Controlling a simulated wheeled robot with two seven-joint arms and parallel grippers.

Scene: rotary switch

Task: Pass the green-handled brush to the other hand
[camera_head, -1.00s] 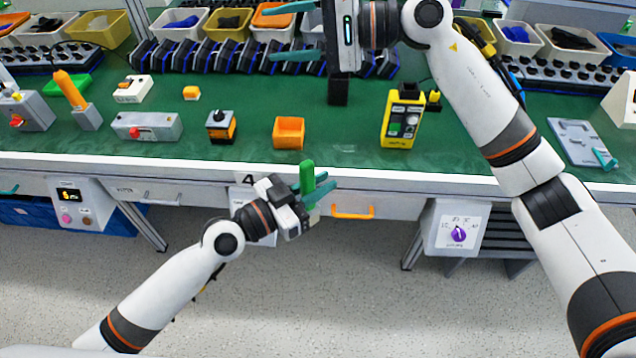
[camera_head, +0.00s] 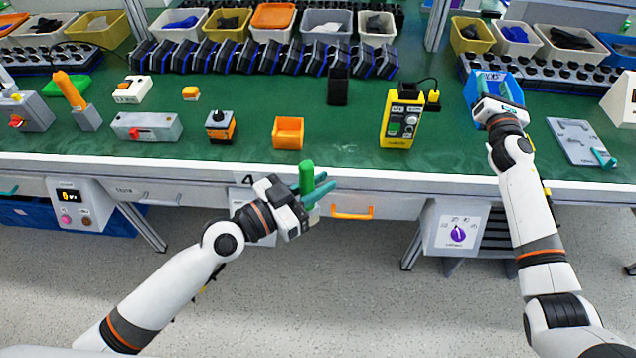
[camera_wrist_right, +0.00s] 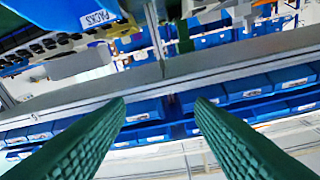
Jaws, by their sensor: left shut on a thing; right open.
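The green-handled brush (camera_head: 306,178) stands roughly upright in my left gripper (camera_head: 318,190), in front of the table's front edge in the head view. The left gripper is shut on it, and its lower part is largely hidden by the fingers. My right gripper (camera_head: 508,92) is over the right part of the table, in front of a blue bin. It is open and empty. In the right wrist view its two green fingers (camera_wrist_right: 160,105) are wide apart with nothing between them, and the brush cannot be made out there.
An orange open box (camera_head: 288,133) and a yellow meter (camera_head: 402,118) stand on the green table. A blue bin (camera_head: 482,84) is behind the right gripper. A grey plate (camera_head: 580,142) lies at the right. An orange drawer handle (camera_head: 353,212) is beside the left gripper.

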